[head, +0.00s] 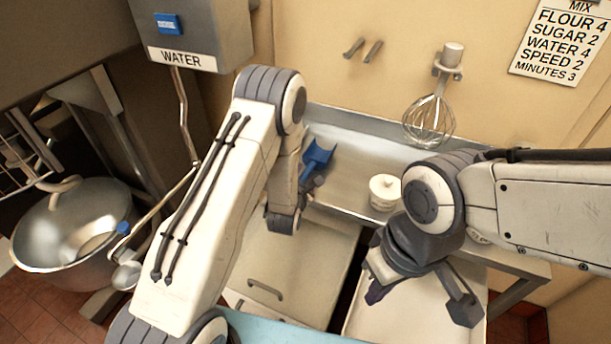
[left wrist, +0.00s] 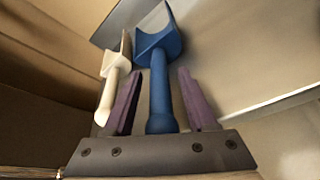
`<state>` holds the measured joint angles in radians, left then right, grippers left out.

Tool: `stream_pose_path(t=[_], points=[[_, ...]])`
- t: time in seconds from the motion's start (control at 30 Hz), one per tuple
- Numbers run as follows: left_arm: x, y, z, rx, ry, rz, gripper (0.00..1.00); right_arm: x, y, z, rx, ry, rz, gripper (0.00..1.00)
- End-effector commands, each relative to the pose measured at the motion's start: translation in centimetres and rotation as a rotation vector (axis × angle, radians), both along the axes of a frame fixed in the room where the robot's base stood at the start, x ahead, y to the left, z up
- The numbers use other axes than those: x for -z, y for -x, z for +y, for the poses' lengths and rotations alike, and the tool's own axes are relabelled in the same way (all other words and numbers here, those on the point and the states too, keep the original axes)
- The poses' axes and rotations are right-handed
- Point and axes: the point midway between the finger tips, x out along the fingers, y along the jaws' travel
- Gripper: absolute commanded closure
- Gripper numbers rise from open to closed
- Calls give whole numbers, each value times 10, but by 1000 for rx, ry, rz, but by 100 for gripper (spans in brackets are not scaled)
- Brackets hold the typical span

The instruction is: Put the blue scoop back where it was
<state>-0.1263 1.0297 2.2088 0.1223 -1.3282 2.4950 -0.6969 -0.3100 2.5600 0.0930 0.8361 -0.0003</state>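The blue scoop (head: 318,155) is at the left end of the steel counter, beside my left gripper (head: 308,186). In the left wrist view the blue scoop (left wrist: 160,75) has its handle pointing toward my palm, between the two purple fingers. A gap shows on each side of the handle, so the left gripper (left wrist: 161,100) looks open around or just above it. A cream scoop (left wrist: 112,80) lies beside it, left of the left finger; my arm hides it in the head view. My right gripper (head: 420,295) is open and empty, above a pale surface at the lower right.
A white lidded pot (head: 384,192) stands on the steel counter (head: 345,180). A whisk (head: 428,122) hangs on the wall, left of a recipe sign (head: 562,40). A large metal bowl (head: 65,235) and a water dispenser (head: 195,45) are at the left. Two pegs (head: 363,48) on the wall are empty.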

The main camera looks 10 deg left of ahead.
Motion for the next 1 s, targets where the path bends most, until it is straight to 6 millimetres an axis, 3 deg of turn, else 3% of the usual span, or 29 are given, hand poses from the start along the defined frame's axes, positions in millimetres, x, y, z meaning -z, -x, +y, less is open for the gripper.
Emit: stream_pose_path(t=[0.17,0.27,0.6,0.7,1.0], points=[[-4,1,0,0,0,0,43,-5,0,0,0,0,0,100],[-4,12,0,1,-1,2,43,3,0,0,0,0,0,100],[-26,73,0,1,-1,2,43,24,0,0,0,0,0,100],[-39,88,0,2,-2,8,43,-4,0,0,0,0,0,100],[-44,108,0,1,-1,3,43,-37,0,0,2,0,0,100]])
